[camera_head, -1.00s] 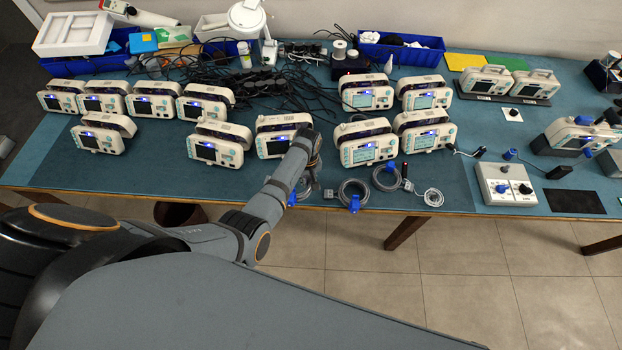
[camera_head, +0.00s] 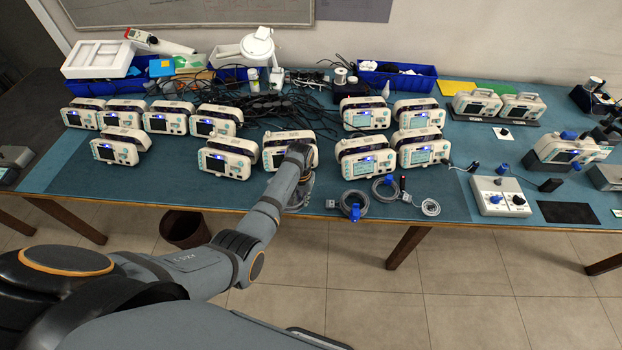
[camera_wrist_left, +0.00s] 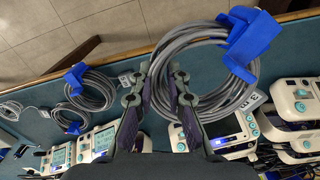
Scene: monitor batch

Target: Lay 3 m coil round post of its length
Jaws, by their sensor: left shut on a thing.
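A grey cable coil (camera_wrist_left: 205,42) with a blue clip (camera_wrist_left: 254,36) and a white tag reading 3 (camera_wrist_left: 252,99) is in the left wrist view. My left gripper (camera_wrist_left: 163,68) is shut on the side of this coil. In the head view my left gripper (camera_head: 303,178) is at the table's front edge, mostly hidden by my own wrist, with a little of the coil showing beside it. Two other grey coils with blue clips (camera_head: 354,204) (camera_head: 385,188) lie to its right. I cannot make out the post. My right gripper is not in view.
Several white monitors (camera_head: 225,160) stand in rows behind the gripper. A thin pale coil (camera_head: 430,207) and a knobbed box (camera_head: 500,196) are to the right. Blue bins (camera_head: 398,77) and tangled black cables line the back. A bare strip of table (camera_head: 240,195) lies left of the gripper.

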